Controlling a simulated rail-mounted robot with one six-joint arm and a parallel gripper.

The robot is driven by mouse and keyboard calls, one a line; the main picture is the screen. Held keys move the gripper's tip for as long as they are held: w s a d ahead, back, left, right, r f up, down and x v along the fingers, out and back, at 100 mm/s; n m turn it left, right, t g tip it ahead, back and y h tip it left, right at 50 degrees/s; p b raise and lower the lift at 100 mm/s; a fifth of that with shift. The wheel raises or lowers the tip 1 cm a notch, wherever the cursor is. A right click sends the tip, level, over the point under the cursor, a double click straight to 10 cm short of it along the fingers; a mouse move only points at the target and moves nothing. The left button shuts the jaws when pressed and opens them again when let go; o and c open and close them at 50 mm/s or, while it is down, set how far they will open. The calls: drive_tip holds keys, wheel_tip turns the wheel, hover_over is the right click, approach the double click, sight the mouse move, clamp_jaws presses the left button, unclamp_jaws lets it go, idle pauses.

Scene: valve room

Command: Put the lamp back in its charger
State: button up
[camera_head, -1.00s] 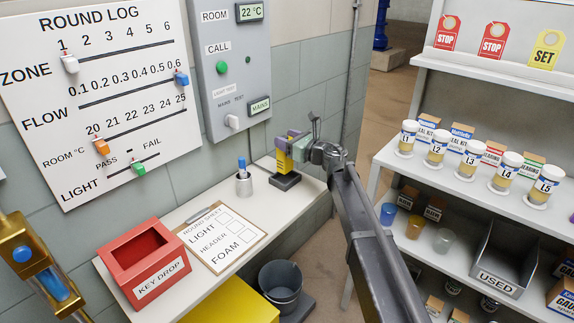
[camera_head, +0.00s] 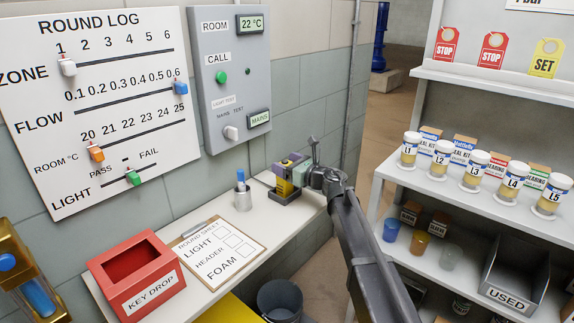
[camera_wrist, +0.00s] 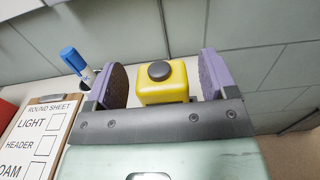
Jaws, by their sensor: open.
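The lamp (camera_head: 283,187) has a yellow body and stands upright at the far end of the bench, at the dark charger base (camera_head: 287,197). My gripper partly hides it, so I cannot tell how fully it is seated. In the wrist view the yellow lamp (camera_wrist: 166,82) shows a round black button and sits between the two purple finger pads. My gripper (camera_head: 290,166) is open around the lamp, and a gap shows on each side in the wrist view (camera_wrist: 163,78). The charger is hidden in the wrist view.
A pen cup (camera_head: 243,196), a clipboard (camera_head: 212,262) and a red key drop box (camera_head: 150,258) are on the bench. A grey panel (camera_head: 232,90) hangs on the wall behind. A shelf of labelled jars (camera_head: 476,172) stands right; a bucket (camera_head: 280,299) is below.

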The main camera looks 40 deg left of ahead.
drive_tip(key=shift+r, duration=0.1)
drive_tip(key=shift+d+r, duration=0.1)
drive_tip(key=shift+d, duration=0.1)
drive_tip(key=d, duration=1.1)
drive_tip(key=shift+s+d, duration=0.15)
drive_tip(key=shift+d, duration=0.15)
